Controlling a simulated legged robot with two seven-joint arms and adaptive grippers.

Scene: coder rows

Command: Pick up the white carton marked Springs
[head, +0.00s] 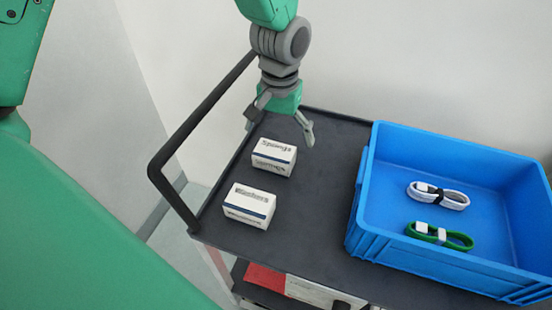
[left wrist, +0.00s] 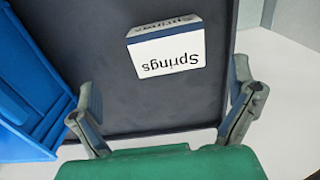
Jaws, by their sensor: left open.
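The white carton marked Springs (head: 273,158) stands on the dark cart top, behind a second white carton. It has a dark blue band, and its Springs lettering shows clearly in the left wrist view (left wrist: 167,58). My left gripper (head: 281,131) is open and empty, just behind and above the Springs carton, not around it. In the left wrist view the spread fingers (left wrist: 165,122) frame bare cart top, with the carton beyond them. My right gripper is not in view.
The second white carton (head: 248,206) has lettering that looks like Washers. A blue crate (head: 366,200) to the right holds a white cable bundle (head: 438,196) and a green one (head: 440,236). A black handle rail (head: 200,120) runs along the cart's left side.

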